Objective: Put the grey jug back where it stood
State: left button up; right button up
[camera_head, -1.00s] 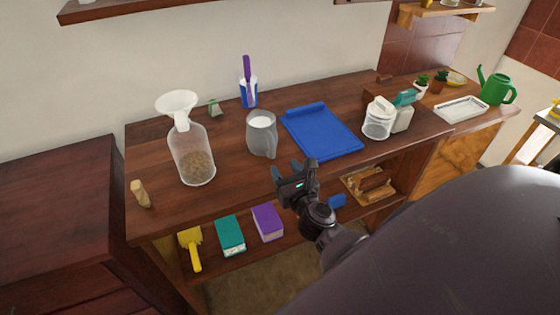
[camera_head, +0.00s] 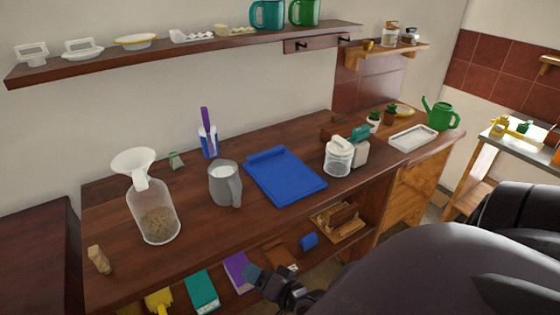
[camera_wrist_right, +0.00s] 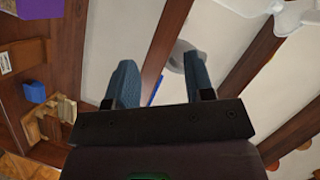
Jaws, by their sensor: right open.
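The grey jug (camera_head: 224,185) stands upright on the dark wooden worktop (camera_head: 190,240), its handle toward the front right. It has pale contents. The blue tray (camera_head: 285,177) lies to its right, and the glass bottle with a white funnel (camera_head: 155,212) stands to its left. My right gripper (camera_head: 256,274) is open and empty, below and in front of the worktop's front edge, apart from the jug. In the right wrist view its two blue-grey fingers (camera_wrist_right: 160,80) are spread, with a grey rounded shape, probably the jug (camera_wrist_right: 180,54), partly behind one finger. My left gripper is not in view.
A blue cup with a purple-handled tool (camera_head: 208,142) stands behind the jug. A lidded glass jar (camera_head: 338,158) stands right of the tray. Boxes, including a teal one (camera_head: 201,291), sit on the lower shelf. A wall shelf (camera_head: 200,52) hangs above. Bare worktop lies before the jug.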

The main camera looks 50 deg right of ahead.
jog(key=s+f+n+g+h, duration=0.1)
jog(key=s+f+n+g, duration=0.2)
jog(key=n, duration=0.9)
jog(key=s+f, duration=0.3)
jog(key=shift+s+d+g+h, duration=0.3)
jog(key=shift+d+g+h, duration=0.1)
